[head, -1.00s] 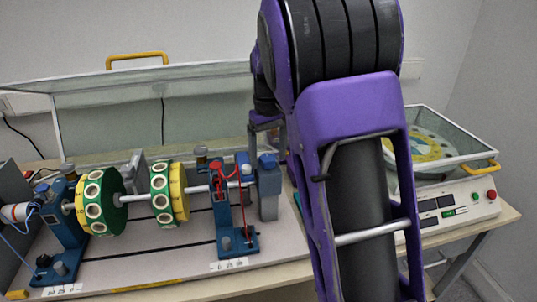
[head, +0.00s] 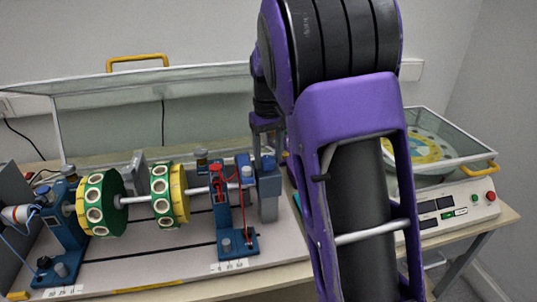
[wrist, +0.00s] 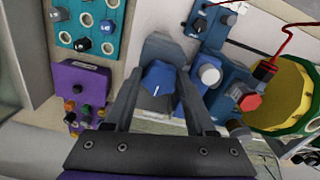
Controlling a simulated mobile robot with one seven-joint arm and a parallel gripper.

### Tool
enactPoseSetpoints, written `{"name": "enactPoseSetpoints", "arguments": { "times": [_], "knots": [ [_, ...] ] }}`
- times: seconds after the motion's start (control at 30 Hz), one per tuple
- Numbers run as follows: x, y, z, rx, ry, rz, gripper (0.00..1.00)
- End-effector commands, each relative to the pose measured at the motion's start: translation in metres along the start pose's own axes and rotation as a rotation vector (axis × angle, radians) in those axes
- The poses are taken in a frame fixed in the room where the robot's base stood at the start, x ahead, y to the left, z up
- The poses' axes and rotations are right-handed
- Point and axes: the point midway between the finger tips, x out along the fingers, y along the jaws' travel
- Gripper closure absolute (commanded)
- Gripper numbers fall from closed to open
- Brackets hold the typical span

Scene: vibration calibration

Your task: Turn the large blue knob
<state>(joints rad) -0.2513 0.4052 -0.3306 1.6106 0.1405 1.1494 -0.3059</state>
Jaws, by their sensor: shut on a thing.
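The large blue knob (wrist: 158,78) sits on a grey block (wrist: 165,48) in the wrist view, with a white line on its face. My gripper (wrist: 159,73) has one finger on each side of the knob and is shut on it. In the head view the knob (head: 268,162) shows at the top of the block at the right end of the shaft rig, just under my gripper (head: 266,143). My fingertips are small and partly hidden there, so their exact contact is hard to see.
A blue bearing stand (head: 222,205) with red cables is close on the left. Green and yellow discs (head: 103,203) sit on the shaft. A teal panel (wrist: 92,28) and a purple box (wrist: 80,92) lie left in the wrist view. A glass-covered unit (head: 455,150) stands at right.

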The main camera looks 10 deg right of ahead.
Motion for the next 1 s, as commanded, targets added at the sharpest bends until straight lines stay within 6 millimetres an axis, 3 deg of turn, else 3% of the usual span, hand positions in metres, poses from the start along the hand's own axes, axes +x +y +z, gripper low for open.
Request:
{"name": "enactPoseSetpoints", "arguments": {
  "times": [1.0],
  "knots": [
    [-0.0007, -0.0034, -0.0023, 0.904, 0.002, 0.0, 1.0]
  ]
}}
